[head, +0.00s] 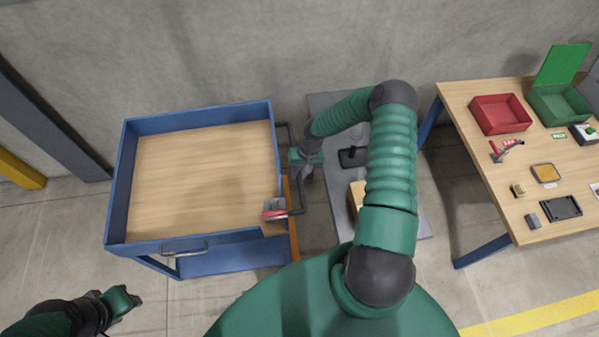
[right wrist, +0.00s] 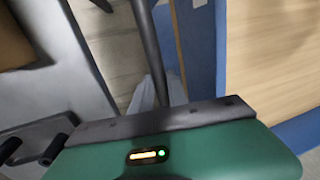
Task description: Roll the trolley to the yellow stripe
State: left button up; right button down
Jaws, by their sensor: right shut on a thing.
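The trolley (head: 190,235) stands at the left in the head view, with a blue frame and a bare wooden top. Its dark handle (head: 300,195) sticks out on the right side. My right gripper (head: 305,158) is shut on the handle; my arm and gripper body partly hide the grip. In the right wrist view the dark bar (right wrist: 148,45) runs down behind the gripper's edge, beside the trolley's blue side (right wrist: 200,50). The yellow stripe (head: 535,315) lies on the floor at the lower right, apart from the trolley. My left gripper (head: 125,300) hangs empty at the lower left; its jaw opening is unclear.
A red and grey piece (head: 275,209) sits at the trolley's near right corner. A grey surface (head: 325,103) stands right of the handle. A wooden workbench (head: 480,180) with red (head: 500,115) and green (head: 560,104) bins stands at the right. The wall is behind.

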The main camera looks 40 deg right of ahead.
jog(key=shift+w, duration=0.15)
jog(key=shift+s+d+r, duration=0.1)
jog(key=shift+s+d, duration=0.5)
jog(key=shift+d, duration=0.25)
jog(key=c, duration=1.3)
grip_release()
jog(key=shift+d, duration=0.15)
jog(key=shift+a, duration=0.2)
notch_tip(320, 180, up, 16)
jog(key=s+d+b, duration=0.1)
jog(key=d, duration=0.1)
jog(key=shift+s+d+r, duration=0.15)
jog(key=shift+s+d, duration=0.2)
jog(key=shift+d, duration=0.1)
